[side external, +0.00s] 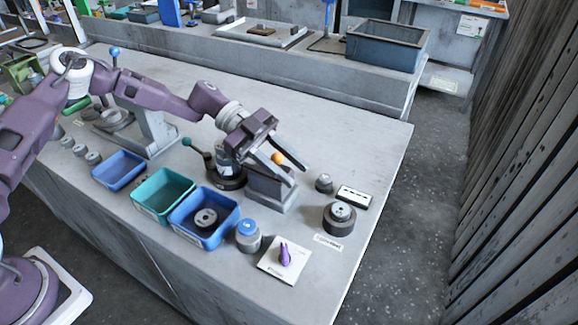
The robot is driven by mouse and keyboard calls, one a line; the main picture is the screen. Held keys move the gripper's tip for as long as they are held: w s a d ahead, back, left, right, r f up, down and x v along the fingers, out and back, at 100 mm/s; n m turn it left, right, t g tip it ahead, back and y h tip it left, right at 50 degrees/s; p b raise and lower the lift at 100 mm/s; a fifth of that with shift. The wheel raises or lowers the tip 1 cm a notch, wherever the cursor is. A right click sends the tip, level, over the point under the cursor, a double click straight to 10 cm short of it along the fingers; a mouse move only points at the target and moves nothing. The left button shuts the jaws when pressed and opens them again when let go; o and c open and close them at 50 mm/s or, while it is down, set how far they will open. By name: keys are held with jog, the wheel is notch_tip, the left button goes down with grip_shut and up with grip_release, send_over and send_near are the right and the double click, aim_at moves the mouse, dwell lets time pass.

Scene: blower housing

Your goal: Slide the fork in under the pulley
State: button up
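My gripper (289,171) is over the grey block-shaped stand (270,188) near the middle of the bench. Its two fingers are spread, with an orange ball (278,158) showing between them; I cannot tell whether they touch it. I cannot pick out a fork with certainty. No part is plainly the pulley: a dark round part with a lighter hub (340,217) stands at the right, and another dark round part (205,219) lies in a blue bin.
A blue bin (178,229), a teal bin (140,203) and another blue bin (98,177) line the front edge. A blue-topped cylinder (247,227) stands beside them. A dark round base with a green-knobbed lever (187,142) is left of the stand.

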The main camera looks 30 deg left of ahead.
grip_shut()
dwell(1.1)
